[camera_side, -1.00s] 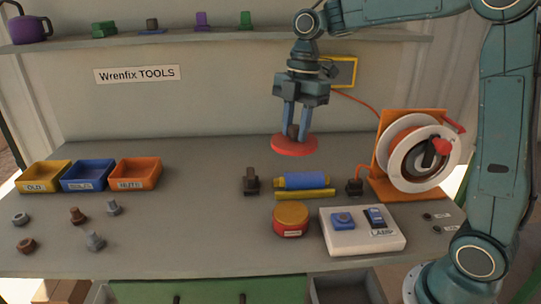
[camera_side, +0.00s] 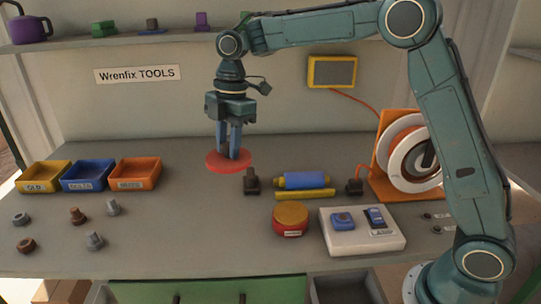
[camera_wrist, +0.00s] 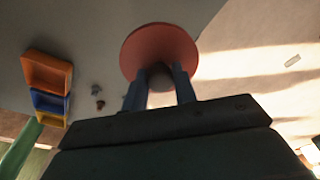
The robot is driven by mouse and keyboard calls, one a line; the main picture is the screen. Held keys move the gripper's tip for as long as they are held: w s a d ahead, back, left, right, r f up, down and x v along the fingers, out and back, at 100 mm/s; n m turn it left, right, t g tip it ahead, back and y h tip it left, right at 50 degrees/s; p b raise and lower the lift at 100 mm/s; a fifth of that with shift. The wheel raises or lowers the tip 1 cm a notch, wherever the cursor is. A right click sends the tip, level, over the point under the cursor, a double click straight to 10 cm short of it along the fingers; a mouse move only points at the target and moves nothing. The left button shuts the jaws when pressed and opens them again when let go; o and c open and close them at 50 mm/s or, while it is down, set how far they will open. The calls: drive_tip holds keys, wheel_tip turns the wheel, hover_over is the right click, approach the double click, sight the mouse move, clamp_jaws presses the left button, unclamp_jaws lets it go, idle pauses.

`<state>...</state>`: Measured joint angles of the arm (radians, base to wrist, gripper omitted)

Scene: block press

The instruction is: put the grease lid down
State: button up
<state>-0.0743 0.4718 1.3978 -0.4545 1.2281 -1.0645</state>
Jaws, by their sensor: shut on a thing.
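The grease lid is a flat red disc (camera_side: 228,162) with a knob on top. My gripper (camera_side: 234,152) points down and is shut on that knob. In the side view the lid is level, at or just above the bench to the right of the orange bin; I cannot tell whether it touches. The lid also shows in the wrist view (camera_wrist: 160,42) beyond my fingers, which hide part of the knob. The round red grease tin (camera_side: 291,219), with a yellowish top, stands on the bench in front and to the right.
A yellow bin (camera_side: 44,187), a blue bin (camera_side: 87,187) and an orange bin (camera_side: 135,185) stand left. Several nuts and bolts lie before them. A dark clamp (camera_side: 251,184), a blue roller (camera_side: 300,181), a lamp switch box (camera_side: 362,243) and a cable reel (camera_side: 405,150) stand right.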

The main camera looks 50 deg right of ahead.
sight(212, 160)
drive_tip(key=shift+w+a+f, duration=0.2)
drive_tip(key=shift+w+a, duration=0.1)
drive_tip(key=shift+a, duration=0.25)
drive_tip(key=shift+w+a+f, duration=0.25)
drive_tip(key=shift+w+a, duration=0.05)
drive_tip(key=shift+a, duration=0.25)
drive_tip(key=shift+w+a+f, duration=0.2)
drive_tip(key=shift+w+a, duration=0.1)
drive_tip(key=shift+a, duration=0.25)
drive_tip(key=shift+f, duration=0.1)
wheel_tip(212, 160, down, 20)
drive_tip(key=shift+r, duration=0.1)
drive_tip(key=o, duration=1)
drive_tip(key=shift+c, duration=0.2)
wheel_tip(212, 160, up, 12)
drive_tip(key=d, duration=0.2)
